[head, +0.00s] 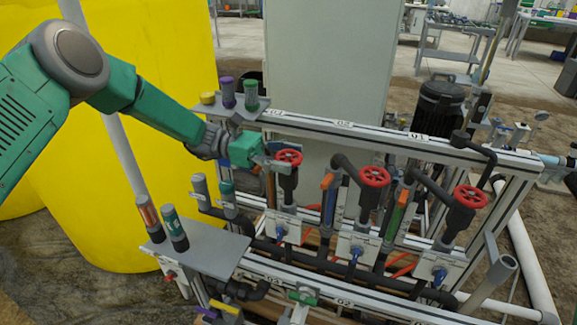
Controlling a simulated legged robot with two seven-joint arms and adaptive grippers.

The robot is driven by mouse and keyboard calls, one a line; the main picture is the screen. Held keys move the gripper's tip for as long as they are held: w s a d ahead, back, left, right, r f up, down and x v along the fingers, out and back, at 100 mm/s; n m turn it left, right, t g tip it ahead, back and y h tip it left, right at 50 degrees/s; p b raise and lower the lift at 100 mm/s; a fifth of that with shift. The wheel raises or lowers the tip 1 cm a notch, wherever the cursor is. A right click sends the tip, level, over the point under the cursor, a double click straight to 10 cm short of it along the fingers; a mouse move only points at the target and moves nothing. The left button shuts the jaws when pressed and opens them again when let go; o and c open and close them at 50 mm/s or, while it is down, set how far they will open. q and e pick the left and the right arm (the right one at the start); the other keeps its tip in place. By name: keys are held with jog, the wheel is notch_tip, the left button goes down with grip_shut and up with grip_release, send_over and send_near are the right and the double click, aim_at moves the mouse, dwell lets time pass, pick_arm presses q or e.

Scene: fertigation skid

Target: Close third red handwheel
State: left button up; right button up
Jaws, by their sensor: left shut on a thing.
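Three red handwheels sit on dark valves along the skid. The leftmost red handwheel (289,157) is under the rail label 03, the middle red handwheel (374,176) is near 02, and the right red handwheel (470,196) is nearest 01. My left gripper (274,163) reaches in from the left and is shut on the leftmost handwheel, at its left rim. The fingers partly hide that rim. How far the valve is turned cannot be told. My right gripper is out of view.
A grey frame rail (380,133) runs behind the handwheels. Yellow tanks (120,150) stand at left, under my arm. A small shelf (200,245) holds two upright cylinders at front left. A black motor (440,105) stands behind the rail. Pipes crowd the space below the wheels.

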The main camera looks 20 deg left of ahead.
pick_arm(q)
jog(key=shift+w+r, duration=0.1)
jog(key=o, duration=1.2)
jog(key=shift+a, duration=0.15)
jog(key=a, duration=1.2)
jog(key=shift+w, duration=0.35)
jog(key=shift+f, duration=0.2)
